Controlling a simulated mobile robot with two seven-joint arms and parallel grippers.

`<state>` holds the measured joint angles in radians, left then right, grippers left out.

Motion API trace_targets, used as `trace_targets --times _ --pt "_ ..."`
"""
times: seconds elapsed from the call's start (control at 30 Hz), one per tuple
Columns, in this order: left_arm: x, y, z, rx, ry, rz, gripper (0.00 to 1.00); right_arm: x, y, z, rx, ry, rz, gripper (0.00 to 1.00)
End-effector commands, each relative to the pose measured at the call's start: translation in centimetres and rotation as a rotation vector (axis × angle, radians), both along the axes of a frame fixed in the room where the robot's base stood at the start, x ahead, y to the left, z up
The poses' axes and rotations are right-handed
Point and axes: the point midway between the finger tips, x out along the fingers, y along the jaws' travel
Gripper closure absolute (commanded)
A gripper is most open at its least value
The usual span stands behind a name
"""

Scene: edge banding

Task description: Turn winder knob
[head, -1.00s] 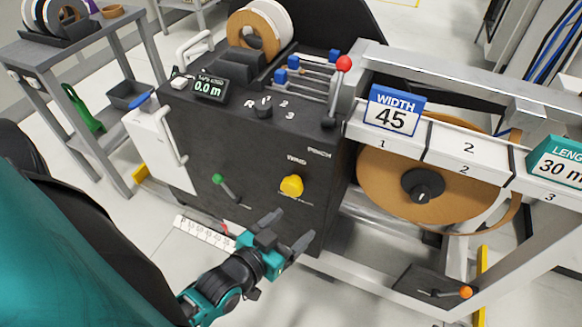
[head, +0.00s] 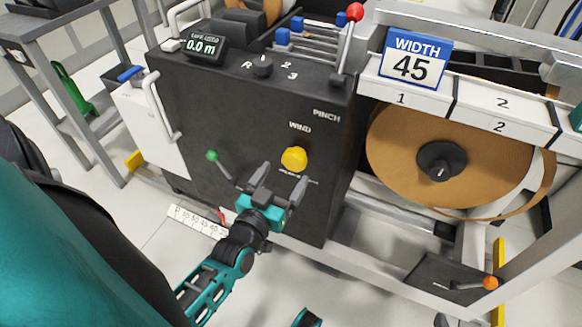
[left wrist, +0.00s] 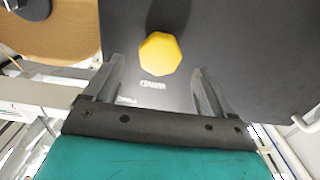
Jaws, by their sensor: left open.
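The yellow winder knob (head: 294,159) sits on the black front panel, below the label WIND. In the left wrist view the knob (left wrist: 160,54) shows ahead of the fingers, within the gap between them and clear of both. My left gripper (head: 281,180) is open and empty, its fingers pointing at the panel just below the knob in the head view. In the left wrist view the left gripper (left wrist: 158,90) has its two fingers spread wide. My right gripper cannot be made out; only a small teal part shows at the bottom edge of the head view.
A green-tipped lever (head: 213,156) stands left of the knob. A selector dial (head: 262,66) and a 0.0 m display (head: 203,47) sit on top. A brown banding roll (head: 400,165) hangs at right, under the WIDTH 45 sign (head: 415,58). An orange-tipped lever (head: 490,283) is lower right.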

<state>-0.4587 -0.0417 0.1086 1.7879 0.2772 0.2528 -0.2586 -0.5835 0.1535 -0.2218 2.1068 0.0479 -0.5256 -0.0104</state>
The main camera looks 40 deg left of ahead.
Motion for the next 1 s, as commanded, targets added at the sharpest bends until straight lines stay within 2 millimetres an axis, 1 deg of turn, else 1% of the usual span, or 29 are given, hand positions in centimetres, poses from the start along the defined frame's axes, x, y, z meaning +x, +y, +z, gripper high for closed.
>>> trace_targets --times 0.03,0.1,0.2,0.3,0.43,0.67,1.0 --pt "1.1 0.2 -0.1 0.001 -0.004 0.000 0.15 0.0 0.1 -0.4 0.002 0.003 0.001 0.23" --pt "2.2 0.4 -0.1 0.001 -0.003 0.000 0.15 -0.1 0.3 -0.6 0.006 0.008 0.000 0.23" --pt "3.5 0.7 -0.1 0.000 -0.002 0.000 0.15 0.0 0.5 -0.6 0.015 0.007 -0.001 0.23" --pt "4.3 0.8 -0.1 0.001 -0.001 0.000 0.15 0.1 0.7 -0.3 0.021 0.002 -0.002 0.23" --pt "4.7 0.9 -0.1 0.001 0.002 0.000 0.15 0.1 0.8 -0.3 0.021 0.001 0.000 0.23" --pt "4.7 0.9 0.0 0.001 0.002 0.000 0.15 0.2 0.8 -0.2 0.021 0.000 0.001 0.23" --pt "4.7 0.9 0.0 0.001 0.001 0.000 0.47 0.2 0.7 -0.4 0.015 0.000 0.003 0.23"
